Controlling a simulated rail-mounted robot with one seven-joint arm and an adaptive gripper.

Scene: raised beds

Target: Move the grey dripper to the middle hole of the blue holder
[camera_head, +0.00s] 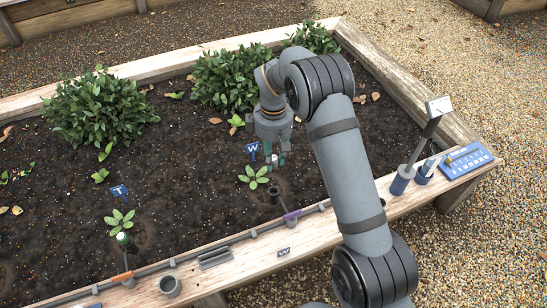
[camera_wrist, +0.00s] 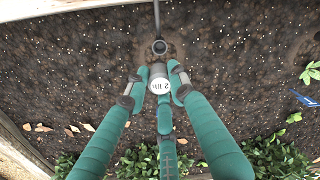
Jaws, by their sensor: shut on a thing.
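My gripper (camera_head: 276,160) hangs over the soil beside the small W sign, its green fingers pointing down. In the wrist view my gripper (camera_wrist: 158,84) is shut on a grey dripper (camera_wrist: 159,71), whose white top reads like "2 l/h". In the head view the dripper (camera_head: 274,159) shows as a small pale spot between the fingertips. A blue tray-like piece (camera_head: 466,160) with white marks lies at the right end of the front plank, far from my gripper. It may be the blue holder; its holes cannot be made out.
A dark, round-mouthed socket (camera_head: 273,191) stands in the soil near the fingers; it also shows in the wrist view (camera_wrist: 159,47). A seedling (camera_head: 254,177) grows beside it. A white-topped green dripper (camera_head: 124,238) sits left. Blue cups (camera_head: 401,181) with upright tools stand right.

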